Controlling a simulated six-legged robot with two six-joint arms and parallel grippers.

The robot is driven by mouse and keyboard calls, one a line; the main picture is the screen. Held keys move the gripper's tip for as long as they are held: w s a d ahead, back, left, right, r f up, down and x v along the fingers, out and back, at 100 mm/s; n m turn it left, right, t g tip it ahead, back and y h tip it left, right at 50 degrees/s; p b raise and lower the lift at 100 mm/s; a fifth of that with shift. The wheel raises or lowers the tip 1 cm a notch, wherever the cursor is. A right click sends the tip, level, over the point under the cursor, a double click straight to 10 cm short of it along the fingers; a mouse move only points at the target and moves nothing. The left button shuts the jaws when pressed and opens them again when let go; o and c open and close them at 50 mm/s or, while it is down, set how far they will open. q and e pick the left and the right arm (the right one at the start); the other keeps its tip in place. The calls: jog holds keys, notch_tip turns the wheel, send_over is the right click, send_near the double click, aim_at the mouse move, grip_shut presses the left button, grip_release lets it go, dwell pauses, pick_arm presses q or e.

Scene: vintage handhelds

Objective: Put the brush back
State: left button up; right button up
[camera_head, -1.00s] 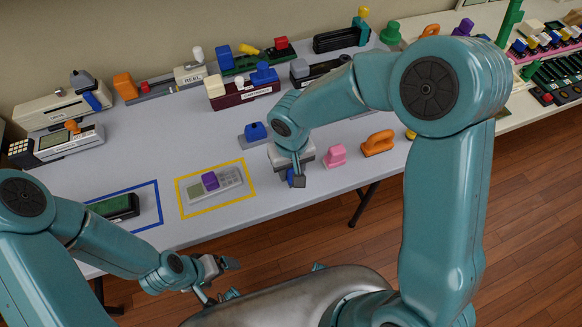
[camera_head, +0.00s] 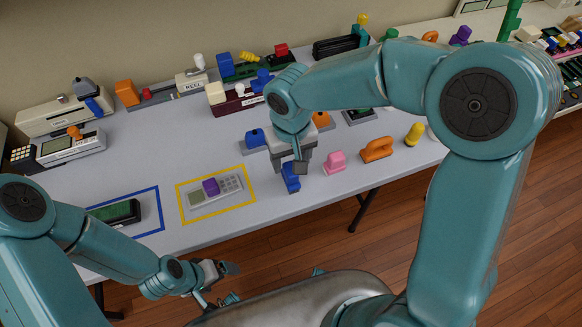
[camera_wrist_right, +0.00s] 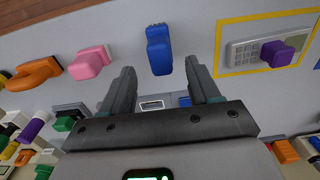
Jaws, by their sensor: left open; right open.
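A small blue upright-handled piece (camera_head: 291,178), possibly the brush, is at the table's front edge. I cannot be sure which piece is the brush. In the right wrist view the blue piece (camera_wrist_right: 158,50) lies just beyond the fingertips, roughly between their lines and apart from them. My right gripper (camera_head: 299,167) is open and empty, close to the blue piece; its open fingers also show in the right wrist view (camera_wrist_right: 163,85). A purple piece (camera_head: 211,187) sits on a pale calculator (camera_head: 199,197) inside a yellow outline. My left gripper (camera_head: 222,283) is open and empty, below the front edge.
A pink piece (camera_head: 335,162), an orange handled piece (camera_head: 377,149) and a yellow piece (camera_head: 414,134) stand to the right. A blue outline (camera_head: 156,199) frames a dark handheld (camera_head: 118,212). Several devices line the back. The table's left middle is clear.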

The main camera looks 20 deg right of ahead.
notch_tip(320, 180, up, 4)
jog(key=shift+r, duration=0.1)
jog(key=shift+s, duration=0.1)
dwell(0.6)
